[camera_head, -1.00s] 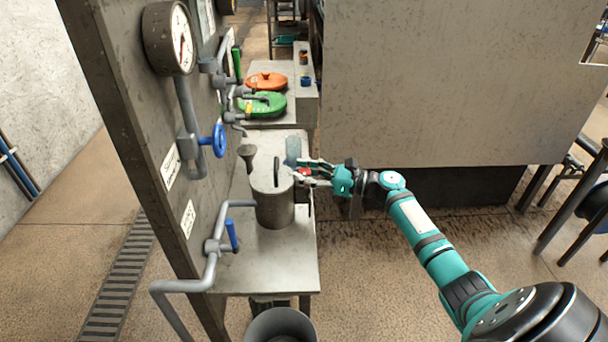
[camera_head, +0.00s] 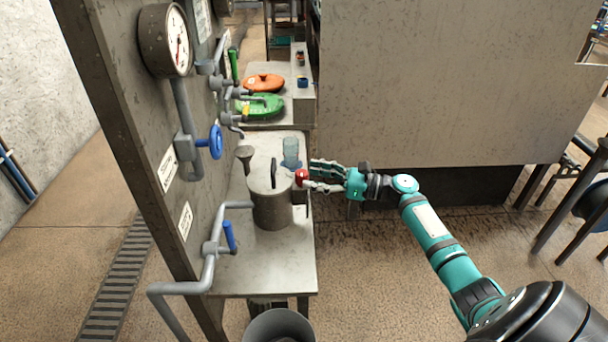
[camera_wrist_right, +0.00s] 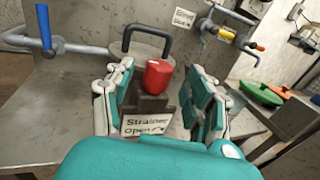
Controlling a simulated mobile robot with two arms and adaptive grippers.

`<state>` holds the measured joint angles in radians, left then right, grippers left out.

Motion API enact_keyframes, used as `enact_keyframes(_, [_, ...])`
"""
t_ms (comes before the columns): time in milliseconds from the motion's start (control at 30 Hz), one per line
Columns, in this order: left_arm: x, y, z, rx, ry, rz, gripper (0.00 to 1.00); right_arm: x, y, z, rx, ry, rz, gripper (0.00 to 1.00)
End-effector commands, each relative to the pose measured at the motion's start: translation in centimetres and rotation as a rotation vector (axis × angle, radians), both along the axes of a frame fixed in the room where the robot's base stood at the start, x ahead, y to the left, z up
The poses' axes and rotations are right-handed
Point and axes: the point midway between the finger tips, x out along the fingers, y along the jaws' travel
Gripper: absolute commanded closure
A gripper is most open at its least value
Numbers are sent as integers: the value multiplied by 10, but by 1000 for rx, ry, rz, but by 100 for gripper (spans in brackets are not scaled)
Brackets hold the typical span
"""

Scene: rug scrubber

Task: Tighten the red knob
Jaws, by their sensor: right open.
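The red knob (camera_head: 301,176) sits on the right side of a grey metal canister (camera_head: 271,205) with a dark lid handle. In the right wrist view the red knob (camera_wrist_right: 158,76) stands upright on a dark mount, above a label reading "Strainer Open" with an arrow (camera_wrist_right: 147,124). My right gripper (camera_head: 312,176) is open, with its fingers pointing left at the knob. In the wrist view its fingers (camera_wrist_right: 160,98) lie on either side of the knob, with gaps to it. My left gripper is not in view.
The canister stands on a grey metal bench (camera_head: 270,275) beside a wall panel with a gauge (camera_head: 166,40) and a blue valve wheel (camera_head: 216,142). A clear cup (camera_head: 291,152) stands behind the canister. Green (camera_head: 261,106) and orange (camera_head: 264,82) lids lie farther back. A bucket (camera_head: 280,325) is below the bench.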

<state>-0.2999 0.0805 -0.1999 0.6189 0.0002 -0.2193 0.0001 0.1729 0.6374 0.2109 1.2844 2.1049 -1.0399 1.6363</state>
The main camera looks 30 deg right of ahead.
Motion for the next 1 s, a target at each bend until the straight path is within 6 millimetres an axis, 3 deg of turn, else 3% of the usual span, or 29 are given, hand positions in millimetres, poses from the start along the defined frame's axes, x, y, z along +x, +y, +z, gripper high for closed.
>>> enact_keyframes(300, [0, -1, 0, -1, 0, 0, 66, -50, -41, -1, -1, 2, 0, 45])
enact_keyframes(500, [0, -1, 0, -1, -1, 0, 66, -63, -53, -1, 0, 1, 0, 45])
enact_keyframes(867, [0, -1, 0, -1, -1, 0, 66, -64, -52, -2, -2, 1, -2, 45])
enact_keyframes(933, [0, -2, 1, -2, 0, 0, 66, -60, -42, -11, -17, 0, -13, 45])
enact_keyframes(1000, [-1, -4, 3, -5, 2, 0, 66, -53, -21, -31, -60, -9, -42, 45])
